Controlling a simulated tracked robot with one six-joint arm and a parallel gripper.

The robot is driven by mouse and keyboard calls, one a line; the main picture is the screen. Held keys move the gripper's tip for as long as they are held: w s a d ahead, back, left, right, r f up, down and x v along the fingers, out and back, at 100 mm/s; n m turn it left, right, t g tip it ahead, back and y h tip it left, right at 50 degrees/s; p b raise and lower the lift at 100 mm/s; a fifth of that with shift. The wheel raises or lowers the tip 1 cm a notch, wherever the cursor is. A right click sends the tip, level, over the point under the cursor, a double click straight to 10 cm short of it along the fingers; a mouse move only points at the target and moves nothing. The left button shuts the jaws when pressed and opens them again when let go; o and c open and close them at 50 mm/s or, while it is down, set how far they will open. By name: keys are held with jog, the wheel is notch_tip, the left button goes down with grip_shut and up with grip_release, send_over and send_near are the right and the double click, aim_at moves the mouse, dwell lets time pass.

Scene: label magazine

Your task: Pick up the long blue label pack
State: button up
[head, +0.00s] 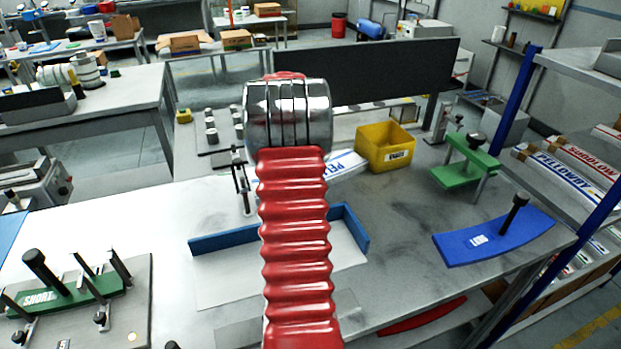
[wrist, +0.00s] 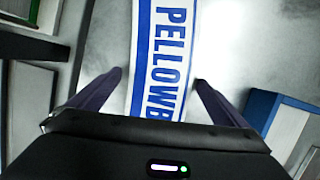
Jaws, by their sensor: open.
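A white label pack with blue edges and large blue PELLOWB lettering (wrist: 165,45) lies on the grey table. In the wrist view it runs from the top edge down between the fingers of my gripper (wrist: 159,77). The fingers are open, one on each side of the pack, with a gap at both sides. The pack's near end is hidden behind the gripper body. In the head view part of the pack (head: 345,164) shows right of my red arm, which hides the rest of it and my gripper.
A yellow bin (head: 384,148) stands close right of the pack. A blue angled fence (head: 345,227) lies nearer on the table. A green clamp fixture (head: 465,165) and a curved blue plate (head: 495,238) are at right. More packs (head: 556,174) lie on the right shelf.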

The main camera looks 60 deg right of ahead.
jog(key=shift+c, duration=0.5)
jog(key=shift+r, duration=0.1)
jog(key=c, duration=1.7)
jog(key=shift+r, duration=0.1)
